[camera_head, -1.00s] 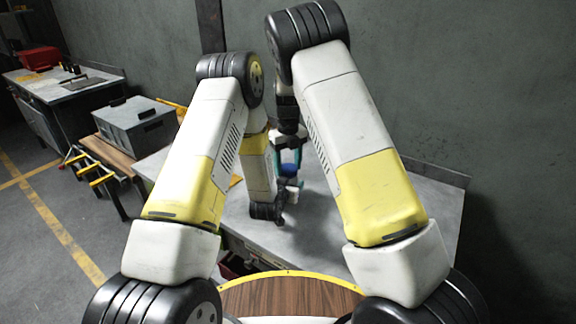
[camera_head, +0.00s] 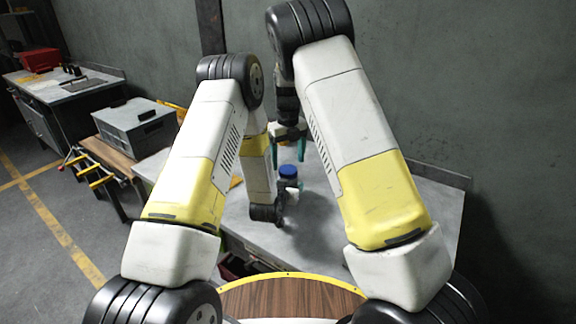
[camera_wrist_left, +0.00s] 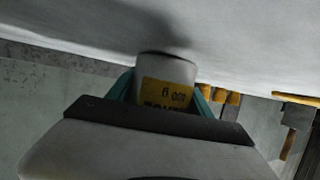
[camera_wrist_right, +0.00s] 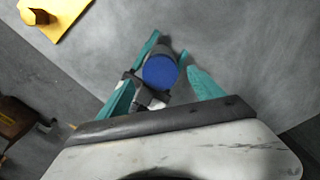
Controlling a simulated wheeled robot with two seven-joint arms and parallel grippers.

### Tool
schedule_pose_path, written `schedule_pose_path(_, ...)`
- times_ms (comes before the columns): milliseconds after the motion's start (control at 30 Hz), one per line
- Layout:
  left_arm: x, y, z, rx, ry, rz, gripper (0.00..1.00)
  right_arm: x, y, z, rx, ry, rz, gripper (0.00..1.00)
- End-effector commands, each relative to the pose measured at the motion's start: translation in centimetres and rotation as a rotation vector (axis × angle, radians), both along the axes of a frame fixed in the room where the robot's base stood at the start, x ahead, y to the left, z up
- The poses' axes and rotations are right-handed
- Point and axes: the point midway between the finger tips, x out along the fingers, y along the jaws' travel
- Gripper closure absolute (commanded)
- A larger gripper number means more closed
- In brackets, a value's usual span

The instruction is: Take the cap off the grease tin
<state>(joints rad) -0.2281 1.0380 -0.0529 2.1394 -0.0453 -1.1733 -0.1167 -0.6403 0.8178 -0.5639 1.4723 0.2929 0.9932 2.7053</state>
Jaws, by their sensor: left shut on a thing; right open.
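The grease tin (camera_wrist_left: 165,85) is pale with a yellow label in the left wrist view. Its blue cap (camera_head: 288,170) sits on top and faces the right wrist camera as a blue disc (camera_wrist_right: 160,72). My left gripper (camera_wrist_left: 168,88) is shut on the tin's body; in the head view my left arm hides much of it. The tin stands upright at the grey table (camera_head: 330,225). My right gripper (camera_head: 288,138) is open and empty above the cap, with clear space between them. In the right wrist view its teal fingers show on either side of the cap.
A yellow item (camera_wrist_right: 55,18) lies on the table. A grey crate (camera_head: 135,122) stands on a low bench at left, and a red box (camera_head: 40,60) on a workbench farther back. The table's right side is clear, with a wall behind.

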Motion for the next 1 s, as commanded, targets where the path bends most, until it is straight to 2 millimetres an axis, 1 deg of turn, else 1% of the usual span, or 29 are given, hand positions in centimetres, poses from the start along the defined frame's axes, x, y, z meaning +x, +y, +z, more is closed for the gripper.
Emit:
schedule_pose_path(67,0.1,0.0,0.1,-0.001,-0.002,0.0,1.0,0.0,0.0,1.0,0.0,-0.001,0.001,0.24)
schedule_pose_path(100,0.1,0.0,0.1,-0.001,-0.002,0.0,1.0,0.0,0.0,1.3,0.0,0.0,0.001,0.28)
schedule_pose_path(133,0.1,0.0,0.1,-0.001,-0.002,0.0,1.0,0.0,0.0,1.4,0.0,0.0,0.002,0.28)
schedule_pose_path(267,0.1,0.0,0.1,-0.001,-0.002,0.0,1.0,-0.2,-0.1,1.3,0.002,0.01,0.069,0.28)
schedule_pose_path(333,0.1,0.0,0.1,-0.001,-0.002,0.0,1.0,-0.4,-0.1,1.1,0.005,0.023,0.169,0.28)
schedule_pose_path(367,0.1,0.0,0.1,-0.001,-0.002,0.0,1.0,-0.5,-0.1,1.0,0.006,0.029,0.226,0.28)
schedule_pose_path(467,0.1,0.0,0.1,-0.001,-0.003,0.0,1.0,-0.8,-0.1,0.9,0.017,0.049,0.472,0.28)
schedule_pose_path(567,0.1,0.0,0.1,-0.001,-0.003,0.0,1.0,-1.0,0.0,1.2,0.027,0.057,0.759,0.28)
schedule_pose_path(600,0.1,0.0,0.1,-0.001,-0.003,0.0,1.0,-1.0,0.0,1.5,0.03,0.055,0.874,0.28)
schedule_pose_path(700,0.1,0.0,0.1,-0.001,-0.002,0.0,1.0,-0.8,0.0,2.3,0.032,0.045,1.138,0.28)
schedule_pose_path(800,0.1,0.0,0.1,-0.001,-0.002,0.0,1.0,-0.6,0.0,3.3,0.026,0.029,1.36,0.28)
schedule_pose_path(900,0.1,0.0,0.1,-0.001,-0.002,0.0,1.0,-0.3,0.0,4.1,0.015,0.013,1.52,0.28)
schedule_pose_path(1000,0.1,0.0,0.1,-0.001,-0.002,0.0,1.0,-0.1,0.0,4.6,0.005,0.004,1.619,0.28)
